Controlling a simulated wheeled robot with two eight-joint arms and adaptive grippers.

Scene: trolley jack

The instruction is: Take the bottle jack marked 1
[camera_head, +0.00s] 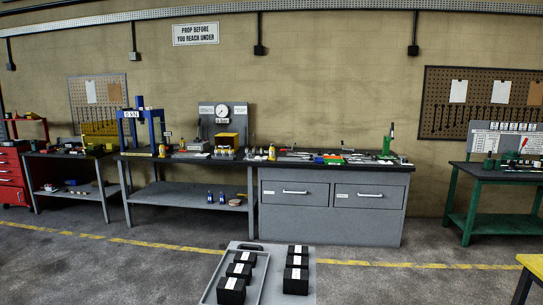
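I cannot make out a bottle jack marked 1; any markings on the bench items are too small to read. Two small blue upright items (210,197) stand on the lower shelf of the middle bench, and I cannot tell whether they are jacks. Small yellow upright items (272,153) stand on the bench top, also not clear in kind. A green upright tool (388,146) stands at the bench's right end. Neither of my grippers is in view.
A grey tray cart (247,246) with several black white-labelled blocks (295,282) stands close in front. The long workbench (333,166) runs along the wall, with a blue press (140,114) on it. A green bench (480,175) stands right.

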